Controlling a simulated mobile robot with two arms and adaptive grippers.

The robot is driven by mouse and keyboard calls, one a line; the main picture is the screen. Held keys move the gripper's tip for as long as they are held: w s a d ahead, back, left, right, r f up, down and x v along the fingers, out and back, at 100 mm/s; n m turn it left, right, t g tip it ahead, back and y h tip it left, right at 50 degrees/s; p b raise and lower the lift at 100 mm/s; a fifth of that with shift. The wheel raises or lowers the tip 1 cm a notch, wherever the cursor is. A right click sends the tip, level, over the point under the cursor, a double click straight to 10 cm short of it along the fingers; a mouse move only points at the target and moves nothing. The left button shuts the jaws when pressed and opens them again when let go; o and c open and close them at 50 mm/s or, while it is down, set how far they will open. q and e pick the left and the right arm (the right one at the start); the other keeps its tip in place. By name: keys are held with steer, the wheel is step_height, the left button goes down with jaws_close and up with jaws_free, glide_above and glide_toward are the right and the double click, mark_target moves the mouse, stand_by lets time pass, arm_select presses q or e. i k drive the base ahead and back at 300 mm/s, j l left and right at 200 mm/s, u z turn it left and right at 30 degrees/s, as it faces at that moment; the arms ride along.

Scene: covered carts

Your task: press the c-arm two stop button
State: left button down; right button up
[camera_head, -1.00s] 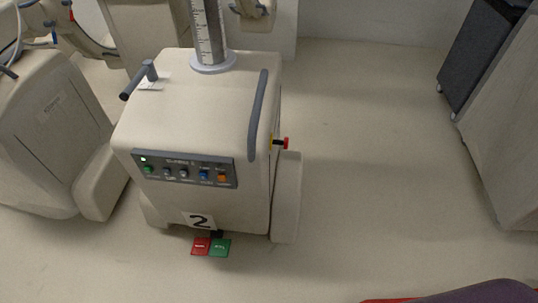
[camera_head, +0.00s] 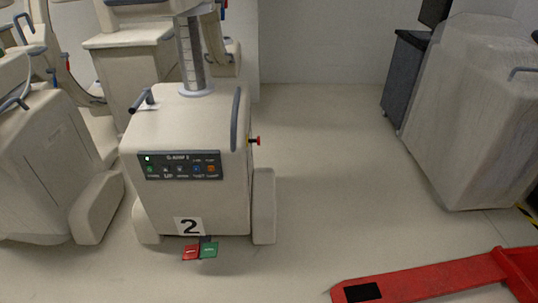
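The c-arm unit marked 2 (camera_head: 190,120) stands left of centre, a beige covered cart with a grey column. Its dark control panel (camera_head: 181,166) on the front has a row of small coloured buttons and a lit green light. A red knob-like button (camera_head: 257,140) sticks out from its right side, below the grey handle. A red pedal (camera_head: 191,252) and a green pedal (camera_head: 209,250) lie at its foot under the number 2 label (camera_head: 189,227). Neither of my grippers shows in the view.
Another beige covered unit (camera_head: 50,165) stands close on the left. A covered cart (camera_head: 475,110) and a dark grey cabinet (camera_head: 405,75) stand at the right. A red low metal frame (camera_head: 430,283) lies at the lower right. The floor (camera_head: 330,170) between is clear.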

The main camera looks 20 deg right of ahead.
mark_target(258, 140)
steer(key=k+l, duration=0.55)
steer(key=l, duration=0.3)
steer(key=k+l, duration=0.3)
steer(key=z, duration=0.6)
steer(key=i+j+z, duration=0.45)
steer(key=j, duration=0.2)
steer(key=i+j+z, duration=0.25)
steer(key=j+z, duration=0.25)
steer(key=j, duration=0.2)
steer(key=i+j, duration=0.1)
steer(key=j, duration=0.25)
steer(key=i+j, duration=0.15)
steer(key=j, duration=0.25)
